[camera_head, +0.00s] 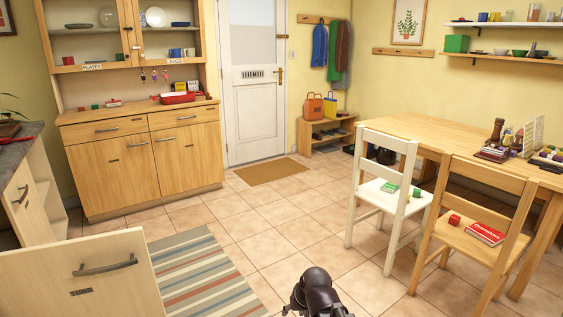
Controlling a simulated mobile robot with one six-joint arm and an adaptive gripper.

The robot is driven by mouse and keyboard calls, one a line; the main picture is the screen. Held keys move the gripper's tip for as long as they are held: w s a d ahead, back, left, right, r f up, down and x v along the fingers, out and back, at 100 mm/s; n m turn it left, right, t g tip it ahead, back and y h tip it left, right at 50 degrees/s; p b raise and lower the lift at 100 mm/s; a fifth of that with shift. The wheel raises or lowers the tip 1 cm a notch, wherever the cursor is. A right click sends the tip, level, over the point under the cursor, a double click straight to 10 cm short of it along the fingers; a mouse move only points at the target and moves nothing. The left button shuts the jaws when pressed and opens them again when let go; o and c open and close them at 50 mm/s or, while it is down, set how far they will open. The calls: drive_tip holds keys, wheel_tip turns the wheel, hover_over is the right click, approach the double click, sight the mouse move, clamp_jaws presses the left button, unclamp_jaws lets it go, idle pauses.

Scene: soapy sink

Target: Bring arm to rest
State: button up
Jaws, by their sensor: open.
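My gripper (318,295), dark and rounded, shows at the bottom edge, a little right of the middle. Its lower part is cut off by the frame. It is open, and I see nothing held in it. It is in front of the tiled floor, apart from the furniture. The rest of my arm is out of view.
A drawer front labelled "TUBS" (85,280) stands out at the lower left, near a striped rug (200,275). A white chair (405,165) and a wooden chair (520,195) stand by the table (400,125) at right. Tiled floor (265,215) is clear between.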

drive_tip(key=s+d+m+g+h, duration=0.1)
drive_tip(key=s+d+g, duration=0.15)
drive_tip(key=d, duration=0.45)
drive_tip(key=s+d+m+g+h, duration=0.1)
drive_tip(key=s+d+h, duration=0.15)
drive_tip(key=d, duration=0.45)
wheel_tip(320, 180, up, 30)
drive_tip(key=p, duration=3.1)
drive_tip(key=shift+a+f+y, duration=0.15)
drive_tip(key=shift+a+y, duration=0.1)
drive_tip(key=shift+y, duration=0.1)
drive_tip(key=shift+a, duration=0.15)
